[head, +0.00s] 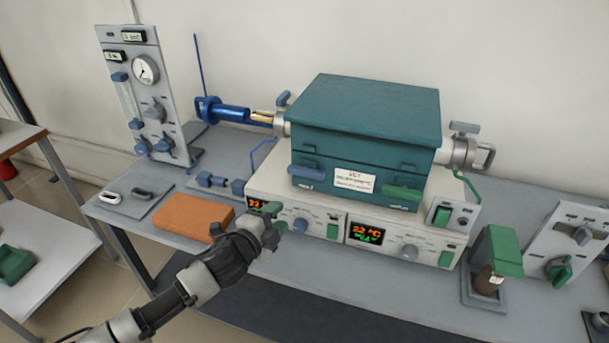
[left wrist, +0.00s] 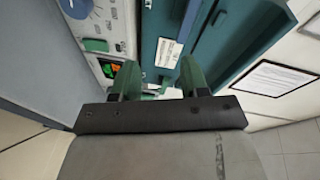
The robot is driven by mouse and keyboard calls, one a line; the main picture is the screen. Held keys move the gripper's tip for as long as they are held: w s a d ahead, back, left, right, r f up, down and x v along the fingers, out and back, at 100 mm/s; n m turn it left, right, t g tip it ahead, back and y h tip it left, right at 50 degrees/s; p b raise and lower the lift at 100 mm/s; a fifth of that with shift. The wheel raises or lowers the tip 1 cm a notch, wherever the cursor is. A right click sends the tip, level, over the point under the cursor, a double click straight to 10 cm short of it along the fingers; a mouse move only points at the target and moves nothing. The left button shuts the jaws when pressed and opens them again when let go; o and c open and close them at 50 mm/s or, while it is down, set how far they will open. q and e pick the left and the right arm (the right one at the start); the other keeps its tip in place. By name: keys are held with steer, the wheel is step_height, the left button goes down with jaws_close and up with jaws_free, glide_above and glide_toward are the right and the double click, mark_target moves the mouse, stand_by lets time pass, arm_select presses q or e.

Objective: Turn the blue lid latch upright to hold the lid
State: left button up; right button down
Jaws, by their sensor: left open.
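The blue lid latch (head: 320,171) is a bar on the upper left front of the teal furnace box (head: 360,155). It lies about level, along the lid's lower edge. In the left wrist view, which is turned on its side, the blue latch (left wrist: 191,18) shows near the top, beyond the fingers. The teal lid (head: 370,105) looks closed. My left gripper (head: 272,224) is open with green fingertips, in front of the control panel, below and left of the latch and apart from it. In the left wrist view the gap between its fingers (left wrist: 158,76) is empty. My right gripper is out of view.
A green latch (head: 403,194) sits on the right of the box front, beside a white label (head: 354,180). Below are the control units with displays (head: 367,235). An orange brick (head: 193,216) lies left of my gripper. A green-topped stand (head: 497,250) is at right.

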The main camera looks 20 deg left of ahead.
mark_target(305, 175)
arm_select(q)
steer(key=w+d+r+m+h, duration=0.1)
steer(key=w, duration=0.3)
steer(key=w+r+m+h+p, duration=0.1)
steer(key=w+m, duration=0.1)
steer(key=w, duration=0.2)
steer(key=w+d+r+m, duration=0.1)
steer(key=w, duration=0.4)
steer(key=shift+d+m+h, duration=0.3)
steer(key=shift+d+h, duration=0.05)
steer(key=shift+h, duration=0.05)
steer(key=shift+c, duration=0.3)
jaws_close()
